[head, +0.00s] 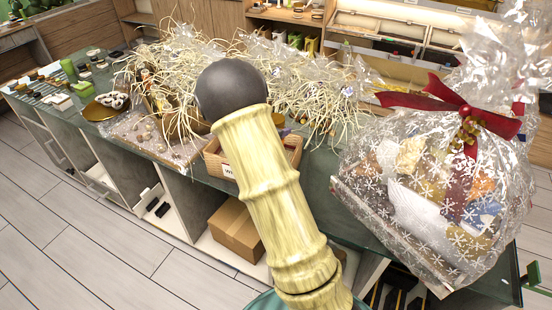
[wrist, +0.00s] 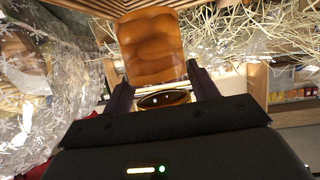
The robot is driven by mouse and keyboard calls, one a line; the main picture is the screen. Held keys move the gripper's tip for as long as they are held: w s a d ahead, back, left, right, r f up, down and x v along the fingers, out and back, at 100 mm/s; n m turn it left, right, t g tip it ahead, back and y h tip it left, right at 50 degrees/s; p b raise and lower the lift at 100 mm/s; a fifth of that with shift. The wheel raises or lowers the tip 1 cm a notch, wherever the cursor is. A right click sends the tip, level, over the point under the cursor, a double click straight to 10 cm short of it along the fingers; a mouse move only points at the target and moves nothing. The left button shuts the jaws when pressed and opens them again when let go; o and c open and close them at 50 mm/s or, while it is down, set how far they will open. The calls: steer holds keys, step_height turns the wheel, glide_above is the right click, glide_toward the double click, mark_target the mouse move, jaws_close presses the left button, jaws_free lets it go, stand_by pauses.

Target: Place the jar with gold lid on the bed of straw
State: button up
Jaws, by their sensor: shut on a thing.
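My gripper (wrist: 160,80) shows in the wrist view, its two dark fingers on either side of a round thing with a gold rim. This looks like the lid of the jar with gold lid (wrist: 165,99), and its top looks dark. An orange-brown lobed thing (wrist: 150,45) lies just beyond it; I cannot tell whether it is part of the jar. Pale straw (wrist: 235,40) spreads at the upper right of the wrist view. In the head view, straw (head: 300,95) spills over the counter. My gripper and the jar are hidden there.
A snowflake-printed clear gift bag (head: 420,200) with a red bow stands at the right of the counter. A low wooden box (head: 225,166) sits near the front edge. A gold dish (head: 98,110) and small items are at left. A cardboard box (head: 238,229) is on the shelf below.

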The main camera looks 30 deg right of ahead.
step_height(320, 180, down, 6)
steer(key=shift+w+d+r, duration=0.15)
steer(key=shift+r, duration=0.05)
steer(key=shift+f, duration=1.85)
steer(key=shift+f, duration=0.15)
steer(key=o, duration=0.9)
steer(key=shift+o, duration=0.2)
